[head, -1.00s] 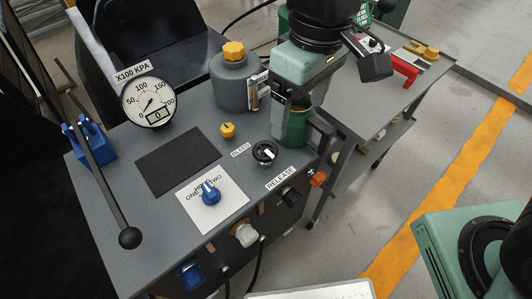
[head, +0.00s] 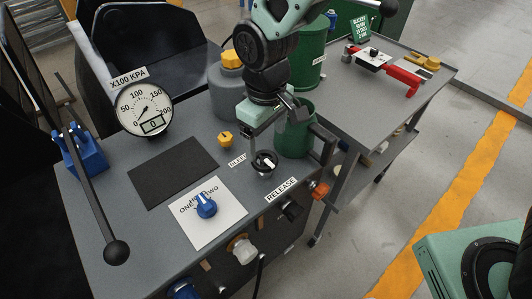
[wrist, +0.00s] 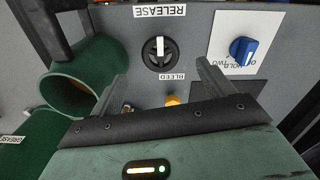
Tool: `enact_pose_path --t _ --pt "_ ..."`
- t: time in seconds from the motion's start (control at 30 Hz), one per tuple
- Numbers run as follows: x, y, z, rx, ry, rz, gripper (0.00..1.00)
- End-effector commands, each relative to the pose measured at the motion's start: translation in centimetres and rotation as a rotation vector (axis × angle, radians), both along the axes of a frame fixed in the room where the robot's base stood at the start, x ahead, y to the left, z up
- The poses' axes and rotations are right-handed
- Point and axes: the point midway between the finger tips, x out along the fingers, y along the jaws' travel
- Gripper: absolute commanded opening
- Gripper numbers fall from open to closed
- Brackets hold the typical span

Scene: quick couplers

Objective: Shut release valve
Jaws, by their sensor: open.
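A round black knob with a white bar (head: 265,162) is on the grey bench top, between the BLEED label (head: 237,160) and the RELEASE label (head: 281,189). In the wrist view the knob (wrist: 160,53) lies ahead, between the lines of my two fingers, its white bar pointing towards the RELEASE label (wrist: 160,11). My gripper (head: 268,139) is just above and behind the knob in the head view. It also shows in the wrist view (wrist: 163,64), with its fingers apart and nothing between them. I cannot tell whether a finger touches the knob.
A green cup (head: 296,135) stands close to the right of my gripper. A yellow knob (head: 225,139) and a blue selector (head: 205,205) are to the left. The gauge (head: 145,108) shows 0. A black lever (head: 95,190) crosses the bench's left side.

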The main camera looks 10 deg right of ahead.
Motion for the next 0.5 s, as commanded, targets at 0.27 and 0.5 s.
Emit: enact_pose_path --t 0.27,0.5 --pt "-0.1 0.0 -4.8 -0.002 0.002 0.0 0.81" --pt "0.0 0.0 -6.4 0.0 0.0 0.0 0.81"
